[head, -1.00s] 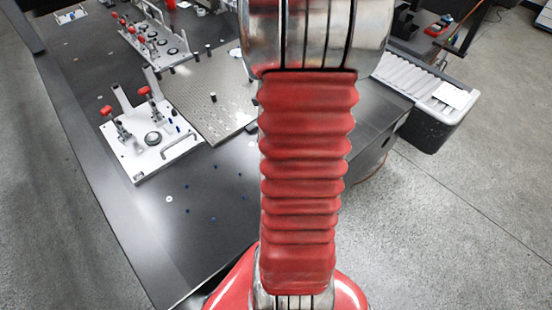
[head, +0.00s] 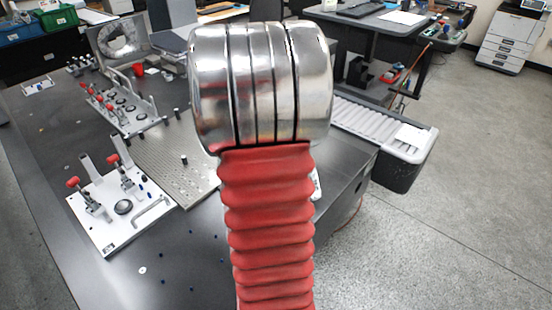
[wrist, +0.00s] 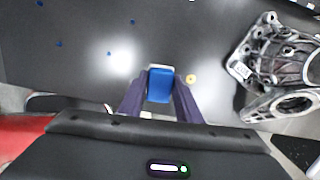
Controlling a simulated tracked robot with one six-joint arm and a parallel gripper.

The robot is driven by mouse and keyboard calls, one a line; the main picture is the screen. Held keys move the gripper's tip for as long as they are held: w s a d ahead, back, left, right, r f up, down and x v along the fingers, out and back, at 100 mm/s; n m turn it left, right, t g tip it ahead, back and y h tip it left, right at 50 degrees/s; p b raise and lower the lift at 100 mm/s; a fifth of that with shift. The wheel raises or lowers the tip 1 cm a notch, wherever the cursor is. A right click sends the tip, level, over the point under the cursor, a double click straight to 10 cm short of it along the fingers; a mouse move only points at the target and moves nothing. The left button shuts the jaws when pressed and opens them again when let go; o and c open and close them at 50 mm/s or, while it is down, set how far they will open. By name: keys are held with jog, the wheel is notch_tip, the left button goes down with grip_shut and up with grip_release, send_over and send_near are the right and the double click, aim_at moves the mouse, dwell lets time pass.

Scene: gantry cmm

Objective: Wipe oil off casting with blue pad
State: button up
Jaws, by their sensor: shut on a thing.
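The blue pad (wrist: 160,85) is between the two dark fingers of my gripper (wrist: 160,98) in the wrist view, over the dark table top. My gripper is shut on the pad. The grey metal casting (wrist: 285,65) stands on the table at the right of the wrist view, apart from the pad. It has a large round opening at its near end and a pale label on its left side. I cannot make out oil on it. In the head view my arm hides the gripper and pad.
The dark table (head: 60,270) holds a white fixture plate (head: 120,225) with red-tipped clamps and a perforated plate (head: 165,165). A roller conveyor (head: 370,128) stands right of the table. Bare table lies left of the pad in the wrist view.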

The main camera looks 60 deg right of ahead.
jog(key=w+a+r+n+g+y, duration=0.1)
jog(key=w+a+r+n, duration=0.1)
jog(key=w+a+n, duration=0.5)
jog(key=w+a+r+n+y, duration=0.1)
jog(key=w+a+n, duration=0.3)
jog(key=w+n, duration=0.75)
jog(key=w+a+r+n, duration=0.1)
jog(key=w+a+n, duration=0.2)
jog(key=a+n, duration=0.3)
jog(key=w+a+r+n+g+h, duration=0.1)
jog(key=w+a+n, duration=0.3)
jog(key=a+n, duration=0.3)
jog(key=w+a+r+n, duration=0.1)
jog(key=w+a+n, duration=0.2)
jog(key=a+n, duration=0.3)
jog(key=shift+w+a+r+g+h, duration=0.2)
jog(key=shift+a+r+g+h, duration=0.2)
jog(key=shift+a, duration=0.15)
jog(key=shift+f, duration=0.1)
